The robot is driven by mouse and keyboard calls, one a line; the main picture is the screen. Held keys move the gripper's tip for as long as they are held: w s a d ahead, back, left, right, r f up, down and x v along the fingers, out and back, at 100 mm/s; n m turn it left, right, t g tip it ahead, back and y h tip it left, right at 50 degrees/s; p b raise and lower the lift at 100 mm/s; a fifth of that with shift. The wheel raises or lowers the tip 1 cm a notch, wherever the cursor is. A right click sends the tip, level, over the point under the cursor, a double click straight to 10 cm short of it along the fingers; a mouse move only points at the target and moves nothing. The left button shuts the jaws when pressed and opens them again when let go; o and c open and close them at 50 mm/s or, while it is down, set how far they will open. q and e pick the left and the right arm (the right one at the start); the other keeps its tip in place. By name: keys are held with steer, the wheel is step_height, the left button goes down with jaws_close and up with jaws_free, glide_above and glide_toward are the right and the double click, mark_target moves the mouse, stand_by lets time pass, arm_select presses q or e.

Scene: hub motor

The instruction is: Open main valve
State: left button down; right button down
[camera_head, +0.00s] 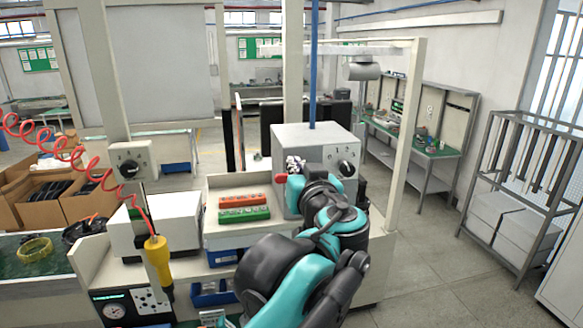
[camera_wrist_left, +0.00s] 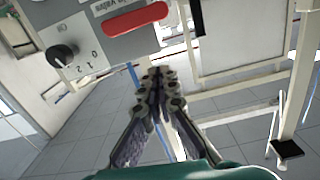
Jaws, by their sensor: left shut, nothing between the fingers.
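The red main valve handle (camera_wrist_left: 136,19) is on the face of a grey box (camera_head: 312,136), under a label partly reading "valve". In the wrist view it lies near-horizontal, slightly tilted, close beyond my fingertips. In the head view only a bit of red (camera_head: 282,178) shows beside my gripper. My left gripper (camera_head: 295,164) is in front of the box's left part. In the wrist view its fingers (camera_wrist_left: 158,80) meet at the tips, with nothing between them, apart from the handle in the picture. Whether they touch it cannot be told. My right gripper is not in view.
A black rotary knob (camera_head: 345,167) marked 0, 1, 2 is on the same box, right of my gripper. A yellow tool (camera_head: 158,262) hangs on a red coiled hose at left. A tray of red and green blocks (camera_head: 243,208) stands left of the box.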

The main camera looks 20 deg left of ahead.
arm_select(q)
steer(key=shift+b+v, duration=0.55)
steer(key=shift+v, duration=2.5)
steer(key=s+a+f+m+g+h+b, duration=0.15)
steer(key=f+b, duration=0.35)
steer(key=f, duration=0.7)
steer(key=a+f+g+b, duration=0.25)
steer(key=f+b, duration=0.25)
steer(key=f, duration=0.6)
steer(key=s+d+f+m+g+h+b, duration=0.1)
steer(key=f+b, duration=0.6)
steer(key=f, duration=1)
steer(key=s+d+f+m+g+h+b, duration=0.1)
steer(key=s+f+h+b, duration=0.3)
steer(key=f, duration=1.3)
steer(key=s+d+f+m+g+h+b, duration=0.1)
steer(key=s+f+b, duration=0.4)
steer(key=f+b, duration=0.7)
step_height(320, 180, down, 5)
steer(key=shift+s+d+r+m+h, duration=0.1)
steer(key=shift+s+d+m+h, duration=0.45)
steer(key=shift+h, duration=0.6)
steer(key=shift+w+a, duration=0.15)
steer(key=shift+a, duration=0.05)
